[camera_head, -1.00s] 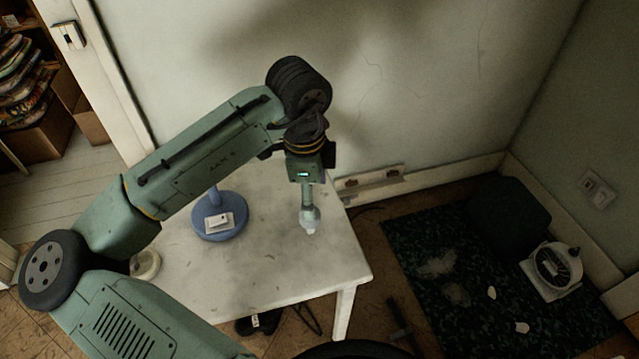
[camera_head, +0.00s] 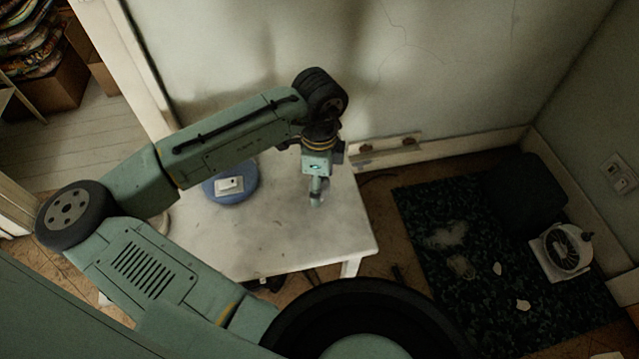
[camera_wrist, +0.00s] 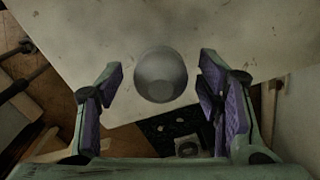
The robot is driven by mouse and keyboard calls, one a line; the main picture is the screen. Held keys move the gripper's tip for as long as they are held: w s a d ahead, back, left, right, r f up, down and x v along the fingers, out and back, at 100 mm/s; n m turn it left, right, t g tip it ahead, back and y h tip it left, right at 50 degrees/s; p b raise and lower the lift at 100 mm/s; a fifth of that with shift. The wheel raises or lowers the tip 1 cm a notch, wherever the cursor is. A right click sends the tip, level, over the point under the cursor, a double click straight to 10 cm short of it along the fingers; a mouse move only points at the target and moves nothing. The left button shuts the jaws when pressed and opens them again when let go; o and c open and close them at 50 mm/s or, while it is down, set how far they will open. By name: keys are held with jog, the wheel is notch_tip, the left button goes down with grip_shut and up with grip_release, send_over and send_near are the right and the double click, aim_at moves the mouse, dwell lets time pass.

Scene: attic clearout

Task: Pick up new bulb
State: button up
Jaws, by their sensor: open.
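The new bulb (camera_wrist: 161,75) looks like a smooth grey round thing in the wrist view, over the pale table top. My gripper (camera_wrist: 160,95) is open, with a purple-padded finger on each side of it and a visible gap on both sides. In the head view my gripper (camera_head: 317,196) points down over the right part of the white table (camera_head: 290,240). A small pale shape shows at its fingertips there, too small to tell apart clearly. Whether the bulb rests on the table cannot be told.
A dark rug (camera_head: 470,250) with pale scraps and a white fan (camera_head: 563,248) are on the floor at the right. The wall is behind.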

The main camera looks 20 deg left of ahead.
jog(key=shift+f, duration=0.85)
jog(key=shift+c, duration=0.2)
jog(key=c, duration=1.2)
jog(key=shift+r, duration=0.15)
notch_tip(320, 180, up, 10)
jog(key=shift+f+b, duration=0.1)
jog(key=shift+b, duration=0.25)
